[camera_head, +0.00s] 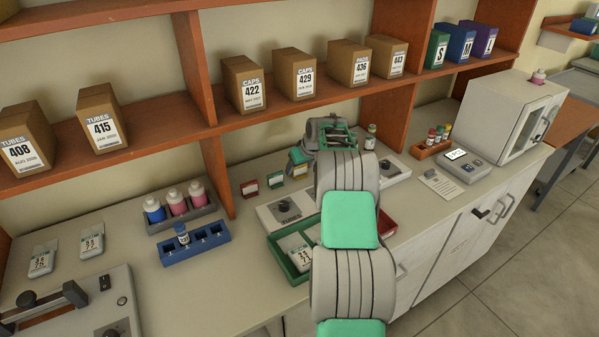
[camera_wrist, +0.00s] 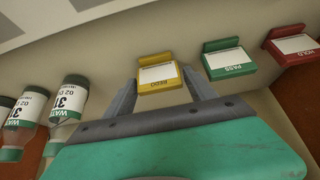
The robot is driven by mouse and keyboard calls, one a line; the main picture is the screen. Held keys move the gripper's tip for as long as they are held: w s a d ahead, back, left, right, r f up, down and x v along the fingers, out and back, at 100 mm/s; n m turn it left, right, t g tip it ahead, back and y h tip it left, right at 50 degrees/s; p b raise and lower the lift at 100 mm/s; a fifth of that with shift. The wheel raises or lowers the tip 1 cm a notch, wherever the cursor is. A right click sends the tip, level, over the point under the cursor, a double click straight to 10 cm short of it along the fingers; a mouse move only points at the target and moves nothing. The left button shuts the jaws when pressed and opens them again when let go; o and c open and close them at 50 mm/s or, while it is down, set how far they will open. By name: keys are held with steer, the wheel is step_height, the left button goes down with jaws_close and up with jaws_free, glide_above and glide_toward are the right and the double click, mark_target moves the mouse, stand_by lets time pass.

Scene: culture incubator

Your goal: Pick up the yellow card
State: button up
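The yellow card (camera_wrist: 157,85) is a small yellow block with a white label, lying in the middle of the wrist view. My gripper (camera_wrist: 160,82) has its two grey fingers apart, one on each side of the card. The fingertips are very close to the card's side edges; I cannot tell whether they touch. In the head view the yellow card (camera_head: 296,155) shows only in part beside my gripper (camera_head: 313,150), and my arm hides much of the area around it.
A green card (camera_wrist: 229,63) and a red card (camera_wrist: 294,47) lie to the right of the yellow one. Several water bottles (camera_wrist: 68,98) stand to the left. In the head view, a green tray (camera_head: 284,263) and a blue rack (camera_head: 196,247) sit on the counter, with shelves above.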

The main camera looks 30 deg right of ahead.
steer(key=c, duration=1)
steer(key=shift+c, duration=0.2)
